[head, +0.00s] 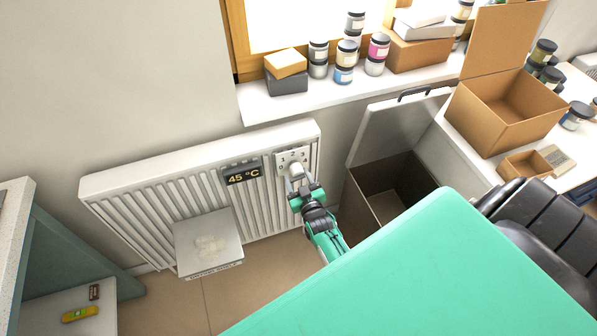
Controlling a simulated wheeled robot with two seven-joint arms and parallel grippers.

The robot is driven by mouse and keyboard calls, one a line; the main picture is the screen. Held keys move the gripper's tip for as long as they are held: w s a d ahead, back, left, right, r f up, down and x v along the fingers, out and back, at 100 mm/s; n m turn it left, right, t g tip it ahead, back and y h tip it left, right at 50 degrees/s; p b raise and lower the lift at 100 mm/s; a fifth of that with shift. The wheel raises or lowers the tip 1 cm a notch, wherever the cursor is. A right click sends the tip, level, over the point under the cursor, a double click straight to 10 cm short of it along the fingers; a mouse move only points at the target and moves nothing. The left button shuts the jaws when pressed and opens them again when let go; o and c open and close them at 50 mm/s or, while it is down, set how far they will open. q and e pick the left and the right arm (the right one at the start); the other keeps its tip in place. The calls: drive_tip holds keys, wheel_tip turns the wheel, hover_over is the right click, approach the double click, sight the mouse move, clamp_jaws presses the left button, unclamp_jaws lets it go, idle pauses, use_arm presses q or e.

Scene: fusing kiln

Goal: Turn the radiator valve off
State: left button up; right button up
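A white radiator (118,195) stands against the wall, with a dark display (242,174) on it reading "45 °C". At its upper right is a pale valve plate (292,156) with small number marks. A whitish valve knob (296,170) shows at the plate's lower edge. My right gripper (302,187), green and dark, is right at the knob, coming from below. I cannot tell whether its fingers close on the knob or only stand around it. The knob's setting is not readable. My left gripper is not in view.
A white labelled shelf (209,258) with pale pieces juts out before the radiator. An open bin (383,190) with a raised lid stands right of my gripper. Jars (345,62) and boxes line the sill. Open cardboard boxes (507,110) sit at right.

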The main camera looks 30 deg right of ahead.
drive_tip(key=shift+o, duration=1.4)
drive_tip(key=shift+a, duration=0.2)
drive_tip(key=shift+s+d, duration=0.1)
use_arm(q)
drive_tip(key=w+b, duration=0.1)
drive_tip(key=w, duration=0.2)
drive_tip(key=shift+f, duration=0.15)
use_arm(e)
drive_tip(key=v, duration=1.3)
drive_tip(key=shift+s+a, duration=0.2)
drive_tip(key=shift+s, duration=0.05)
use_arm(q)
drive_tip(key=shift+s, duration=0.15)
